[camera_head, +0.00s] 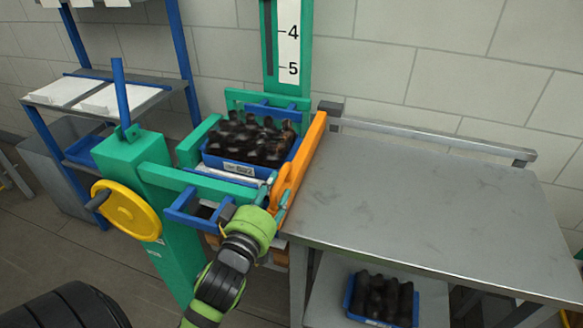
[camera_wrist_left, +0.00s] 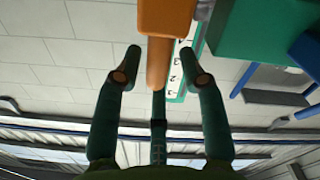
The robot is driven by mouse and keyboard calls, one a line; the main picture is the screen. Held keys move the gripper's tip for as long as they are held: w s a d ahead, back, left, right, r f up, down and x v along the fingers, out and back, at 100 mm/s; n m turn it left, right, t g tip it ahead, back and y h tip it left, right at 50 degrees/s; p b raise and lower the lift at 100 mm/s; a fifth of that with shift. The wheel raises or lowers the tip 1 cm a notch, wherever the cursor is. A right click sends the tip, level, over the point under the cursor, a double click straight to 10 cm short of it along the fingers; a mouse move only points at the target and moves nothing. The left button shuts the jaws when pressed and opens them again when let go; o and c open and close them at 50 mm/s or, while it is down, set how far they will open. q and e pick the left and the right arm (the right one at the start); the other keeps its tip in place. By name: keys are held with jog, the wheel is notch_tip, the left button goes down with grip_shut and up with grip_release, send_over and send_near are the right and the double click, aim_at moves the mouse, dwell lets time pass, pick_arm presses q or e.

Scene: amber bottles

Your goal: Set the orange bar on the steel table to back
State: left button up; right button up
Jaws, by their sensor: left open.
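The orange bar (camera_head: 304,155) runs along the left edge of the steel table (camera_head: 420,200), between the table and the green frame. It has a handle-like part at its near end. My left gripper (camera_head: 276,197) is at this near end, partly hidden by its own wrist. In the left wrist view the left gripper (camera_wrist_left: 160,52) has its two fingers apart, with the orange bar's rounded end (camera_wrist_left: 157,65) between the fingertips. I see a gap on both sides, so the fingers do not appear closed on it. My right gripper is not in view.
A blue crate of dark bottles (camera_head: 240,166) sits in the green frame (camera_head: 140,175), left of the bar. A yellow handwheel (camera_head: 127,211) is at the left. Another blue crate (camera_head: 352,310) is on the table's lower shelf. The tabletop is bare, with a rail (camera_head: 430,137) at its back.

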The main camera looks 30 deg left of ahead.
aim_at(283, 174)
pick_arm(q)
jog(key=shift+w+r, duration=0.4)
jog(key=p+x, duration=0.1)
jog(key=x, duration=0.3)
jog(key=shift+w+f, duration=0.2)
jog(key=shift+w, duration=0.15)
grip_shut()
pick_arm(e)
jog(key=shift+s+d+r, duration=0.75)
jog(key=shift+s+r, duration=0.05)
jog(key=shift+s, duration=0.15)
